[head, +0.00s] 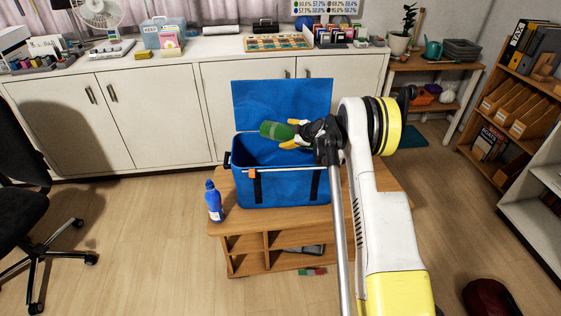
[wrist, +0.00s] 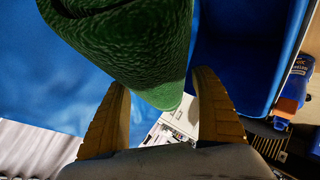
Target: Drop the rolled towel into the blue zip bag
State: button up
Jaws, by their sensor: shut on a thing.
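The rolled towel is the green roll (head: 276,131), held level in my gripper (head: 292,139). In the wrist view the green towel (wrist: 150,45) fills the top centre between the yellow-brown fingers of my gripper (wrist: 165,105). The blue zip bag (head: 285,188) stands on a low wooden shelf unit, with its lid raised at the back and its top open. In the head view the towel appears over the bag's opening, toward its back. Blue bag surfaces (wrist: 235,60) also show in the wrist view. My arm hides the bag's right side.
A blue bottle (head: 214,202) stands on the shelf unit (head: 235,228) left of the bag. White cabinets (head: 150,115) run behind, with items on the counter. An office chair (head: 30,215) is at the left. Open floor (head: 140,235) lies between.

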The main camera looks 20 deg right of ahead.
jog(key=shift+f, duration=0.3)
jog(key=o, duration=1.4)
jog(key=shift+r, duration=0.1)
jog(key=v, duration=1.2)
